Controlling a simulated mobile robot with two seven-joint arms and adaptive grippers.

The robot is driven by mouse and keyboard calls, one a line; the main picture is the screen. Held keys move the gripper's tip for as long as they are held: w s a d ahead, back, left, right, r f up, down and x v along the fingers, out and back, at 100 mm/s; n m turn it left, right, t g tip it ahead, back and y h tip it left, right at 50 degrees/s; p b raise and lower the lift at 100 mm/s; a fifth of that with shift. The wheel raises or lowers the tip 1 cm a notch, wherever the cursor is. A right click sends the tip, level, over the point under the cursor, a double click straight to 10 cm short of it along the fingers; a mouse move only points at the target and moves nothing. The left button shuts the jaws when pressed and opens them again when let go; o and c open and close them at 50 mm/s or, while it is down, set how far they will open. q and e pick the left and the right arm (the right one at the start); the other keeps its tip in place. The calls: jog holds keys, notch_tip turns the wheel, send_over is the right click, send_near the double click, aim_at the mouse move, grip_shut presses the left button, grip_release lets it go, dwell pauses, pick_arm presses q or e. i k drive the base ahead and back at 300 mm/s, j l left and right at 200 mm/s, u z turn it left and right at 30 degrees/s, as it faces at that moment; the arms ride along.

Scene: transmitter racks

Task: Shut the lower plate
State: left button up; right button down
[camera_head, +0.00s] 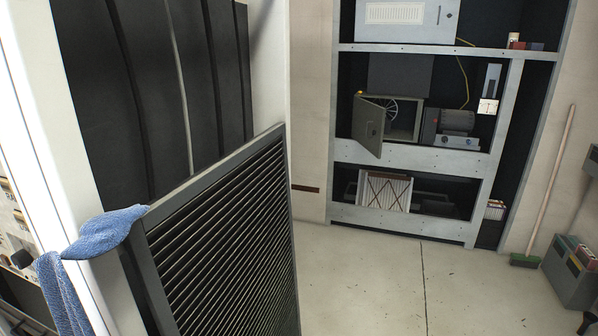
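The lower plate, a dark grey louvered panel (222,235), stands in the lower part of the white rack frame (45,110) at the left. A dark gap shows between its left edge and the white post, so it looks ajar there. A blue cloth (108,230) lies over the plate's upper left corner and the post, with a part hanging down. The plate's bottom is cut off by the picture edge. Neither of my grippers is in view.
The floor (370,285) right of the plate is clear. A grey shelf rack (400,155) stands at the back, with a small cabinet whose door (368,124) is open. A green-headed broom (525,260) leans at the right beside a grey-green case (572,270).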

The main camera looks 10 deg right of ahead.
aim_at(368, 117)
jog(key=i+l, duration=0.3)
jog(key=l, duration=0.15)
jog(key=i+l, duration=0.35)
jog(key=i+l+u, duration=0.1)
jog(key=i+l, duration=0.2)
jog(key=l, duration=0.15)
jog(key=i+l, duration=0.3)
jog(key=l, duration=0.15)
jog(key=i+l+u, duration=0.1)
jog(key=i+l, duration=0.2)
jog(key=l, duration=0.15)
jog(key=i+l, duration=0.3)
jog(key=l, duration=0.2)
